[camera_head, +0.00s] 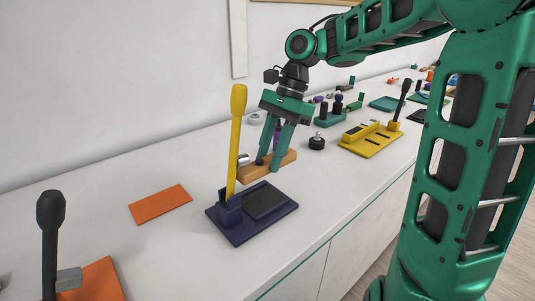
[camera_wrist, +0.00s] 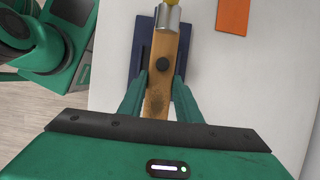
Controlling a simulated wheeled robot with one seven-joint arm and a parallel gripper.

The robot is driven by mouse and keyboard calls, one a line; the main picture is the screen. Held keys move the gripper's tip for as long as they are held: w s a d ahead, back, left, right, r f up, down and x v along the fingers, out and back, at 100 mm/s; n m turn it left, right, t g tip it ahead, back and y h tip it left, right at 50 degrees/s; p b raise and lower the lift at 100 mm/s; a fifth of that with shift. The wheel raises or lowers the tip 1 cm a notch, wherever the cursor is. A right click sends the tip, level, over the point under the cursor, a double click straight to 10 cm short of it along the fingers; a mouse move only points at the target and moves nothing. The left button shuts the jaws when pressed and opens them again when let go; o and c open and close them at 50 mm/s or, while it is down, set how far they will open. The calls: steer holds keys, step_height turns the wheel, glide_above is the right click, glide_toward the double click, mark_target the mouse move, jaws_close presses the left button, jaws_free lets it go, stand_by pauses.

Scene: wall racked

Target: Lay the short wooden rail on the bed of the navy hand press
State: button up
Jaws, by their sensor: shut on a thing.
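The navy hand press (camera_head: 228,228) stands on the white counter in the head view, with a dark bed plate (camera_head: 265,201) and an upright yellow lever (camera_head: 236,140). My gripper (camera_head: 268,166) points down and is shut on the short wooden rail (camera_head: 286,160), raised off the counter behind the bed in the picture.
An orange plate (camera_head: 160,205) lies left of the press. A black-handled lever (camera_head: 50,225) stands on an orange base at front left. A yellow press (camera_head: 372,140), a black knobbed weight (camera_head: 317,142) and more small items stand further back. The counter right of the navy press is clear.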

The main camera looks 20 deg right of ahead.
steer(key=shift+a, duration=0.1)
steer(key=shift+f, duration=0.55)
steer(key=shift+s+f, duration=0.1)
steer(key=shift+f, duration=3.2)
steer(key=shift+f, duration=0.55)
steer(key=o, duration=1.3)
steer(key=v, duration=1)
steer(key=shift+r, duration=0.3)
